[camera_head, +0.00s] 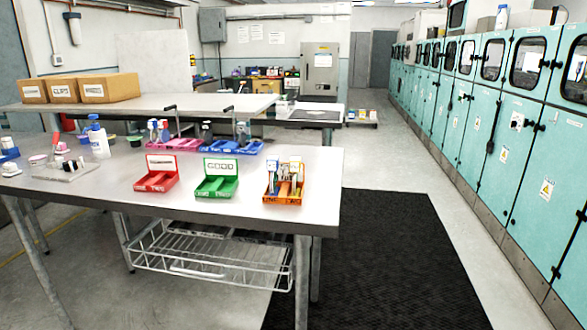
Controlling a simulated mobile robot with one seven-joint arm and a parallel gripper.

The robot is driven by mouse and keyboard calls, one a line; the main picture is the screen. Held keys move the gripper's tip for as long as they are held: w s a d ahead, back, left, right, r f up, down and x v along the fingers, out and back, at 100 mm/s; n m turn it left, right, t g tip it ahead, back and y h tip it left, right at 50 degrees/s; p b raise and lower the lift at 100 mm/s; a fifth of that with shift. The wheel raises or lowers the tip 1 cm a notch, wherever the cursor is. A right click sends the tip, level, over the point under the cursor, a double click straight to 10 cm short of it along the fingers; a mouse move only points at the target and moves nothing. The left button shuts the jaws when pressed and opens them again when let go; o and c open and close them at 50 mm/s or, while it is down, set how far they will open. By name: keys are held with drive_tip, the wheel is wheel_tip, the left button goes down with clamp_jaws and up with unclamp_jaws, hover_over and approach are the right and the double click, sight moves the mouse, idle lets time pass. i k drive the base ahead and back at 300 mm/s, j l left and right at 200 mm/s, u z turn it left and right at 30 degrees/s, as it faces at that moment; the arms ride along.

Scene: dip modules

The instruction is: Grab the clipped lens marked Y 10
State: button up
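Several upright clipped pieces stand in the orange tray (283,200) at the right end of the near table. One is a blue-topped piece (271,176) at the tray's left; others are pale and brownish. More upright clipped pieces (158,131) stand farther back, by the magenta tray (178,144) and the blue tray (232,148). Markings are too small to read, so I cannot tell which piece is marked Y 10. My gripper is not in view.
A red tray (157,182) and a green tray (216,187) look empty on the near table (120,206). A white bottle (98,138) stands at left. A wire basket (210,262) hangs underneath. Teal cabinets (510,150) line the right; the dark floor mat (390,260) is clear.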

sight(295, 163)
drive_tip(key=j+z, duration=0.1)
drive_tip(key=z, duration=0.3)
drive_tip(key=i+j+z, duration=0.1)
drive_tip(key=z, duration=0.3)
drive_tip(key=j+z, duration=0.2)
drive_tip(key=z, duration=0.2)
drive_tip(key=j+z, duration=0.3)
drive_tip(key=j, duration=0.15)
drive_tip(key=j+z, duration=0.35)
drive_tip(key=j, duration=0.15)
drive_tip(key=k+j+z, duration=0.15)
drive_tip(key=j, duration=0.35)
drive_tip(key=j+z, duration=0.1)
drive_tip(key=j, duration=0.4)
